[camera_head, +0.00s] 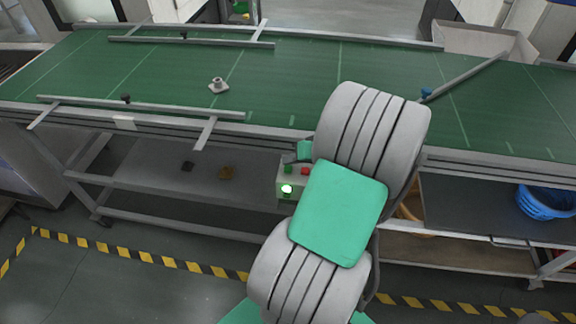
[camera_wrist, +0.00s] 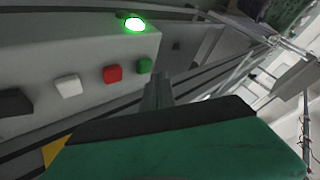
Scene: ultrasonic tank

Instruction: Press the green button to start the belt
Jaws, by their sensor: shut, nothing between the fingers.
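The green button (camera_wrist: 145,65) sits on a pale control box (camera_wrist: 90,50), beside a red button (camera_wrist: 112,73) and a white button (camera_wrist: 68,86). A round green lamp (camera_wrist: 134,24) on the box glows brightly. In the head view the box (camera_head: 283,178) hangs below the belt's front edge, with the green button (camera_head: 288,169) and the lit lamp (camera_head: 287,188) showing. My gripper (camera_wrist: 158,80) is shut and empty. Its tips are close to the green button, just below and right of it in the wrist view; I cannot tell whether they touch. My arm hides part of the box in the head view.
The green conveyor belt (camera_head: 290,80) runs across above the box, with metal guide rails (camera_head: 140,107) on it. A small grey flanged part (camera_head: 218,86) stands on the belt. A blue basket (camera_head: 545,203) is on the shelf at right. Yellow-black tape (camera_head: 140,256) marks the floor.

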